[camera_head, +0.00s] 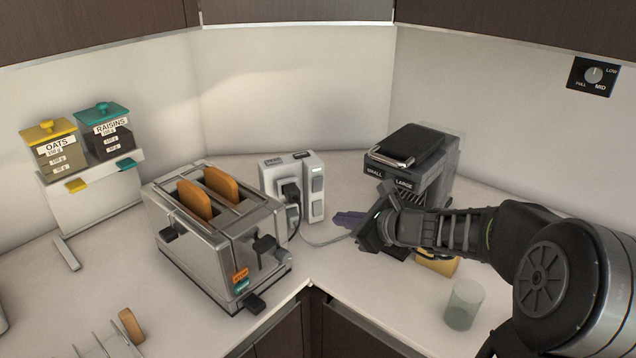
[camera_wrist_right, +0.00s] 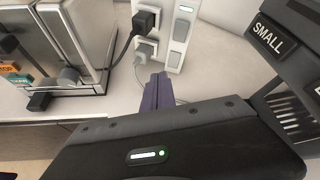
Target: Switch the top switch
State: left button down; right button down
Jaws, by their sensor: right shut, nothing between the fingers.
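A white power block (camera_head: 268,180) stands upright on the counter behind the toaster. Its right face has two grey rocker switches, one above the other. The top switch (camera_head: 317,184) also shows in the right wrist view (camera_wrist_right: 181,31), with a small pale light above it. The lower switch (camera_wrist_right: 175,58) sits below it. My right gripper (camera_head: 348,219) is shut and empty, to the right of the block and lower than the top switch, apart from it. Its dark purple fingers show in the wrist view (camera_wrist_right: 157,92), pointing towards the block's lower part. My left gripper is out of view.
A toaster (camera_head: 200,245) with two bread slices stands left of the block. A black coffee machine (camera_head: 440,155) is close behind my right gripper. Black and grey plugs with cables (camera_head: 290,191) sit in the block. A glass (camera_head: 464,304) stands near the front.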

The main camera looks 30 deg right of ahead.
jog(key=shift+w, duration=0.1)
jog(key=p, duration=0.3)
send_near(315, 190)
jog(key=w+a+f, duration=0.1)
jog(key=w+f, duration=0.2)
jog(key=shift+w+d, duration=0.1)
jog(key=shift+w, duration=0.6)
jog(key=shift+w, duration=0.2)
dwell(1.3)
jog(key=shift+w, duration=0.2)
jog(key=shift+w+r, duration=0.15)
jog(key=shift+r, duration=0.05)
dwell(0.5)
dwell(0.3)
